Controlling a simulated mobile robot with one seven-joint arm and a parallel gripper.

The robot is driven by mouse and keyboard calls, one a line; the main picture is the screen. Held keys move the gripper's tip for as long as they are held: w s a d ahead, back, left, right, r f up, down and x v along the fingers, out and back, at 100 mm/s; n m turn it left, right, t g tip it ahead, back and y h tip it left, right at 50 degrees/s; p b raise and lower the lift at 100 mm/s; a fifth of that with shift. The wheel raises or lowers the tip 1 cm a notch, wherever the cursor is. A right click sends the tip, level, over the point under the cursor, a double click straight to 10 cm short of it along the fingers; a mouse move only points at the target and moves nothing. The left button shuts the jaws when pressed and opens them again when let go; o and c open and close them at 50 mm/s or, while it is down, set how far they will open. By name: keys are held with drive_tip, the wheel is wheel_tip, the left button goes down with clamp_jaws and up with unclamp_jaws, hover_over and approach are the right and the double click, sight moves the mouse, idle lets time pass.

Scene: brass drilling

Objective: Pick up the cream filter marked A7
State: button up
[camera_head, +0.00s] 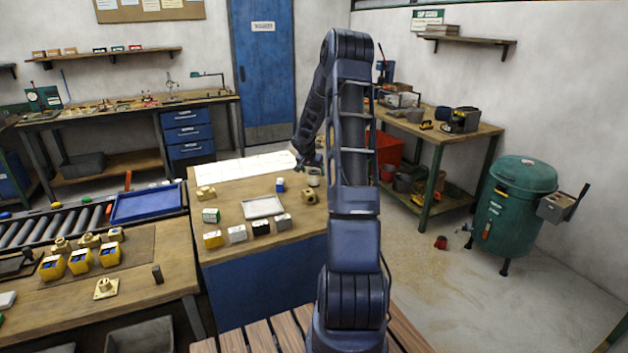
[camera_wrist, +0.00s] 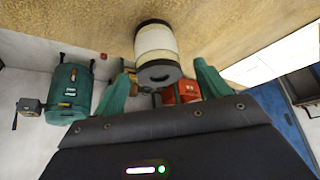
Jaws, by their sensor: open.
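A cream filter (camera_wrist: 157,42) with dark end caps is in the wrist view, close in front of my gripper (camera_wrist: 164,68). The two green fingers are apart, one on each side of its near end, and I cannot tell whether they touch it. No A7 marking is readable on it. In the head view a cream filter (camera_head: 314,178) stands near the back right edge of the wooden bench top (camera_head: 232,180). My gripper (camera_head: 307,163) is right beside it there, partly hidden by my arm.
A brass block (camera_head: 309,197) and a small blue-and-white box (camera_head: 280,185) stand near the filter. A white tray (camera_head: 263,207) and several small boxes sit further forward. A white sheet (camera_head: 245,166) lies along the back. A green drum (camera_head: 516,205) stands on the floor to the right.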

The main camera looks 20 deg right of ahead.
sight(314, 172)
drive_tip(key=shift+x, duration=2.2)
drive_tip(key=c, duration=1.1)
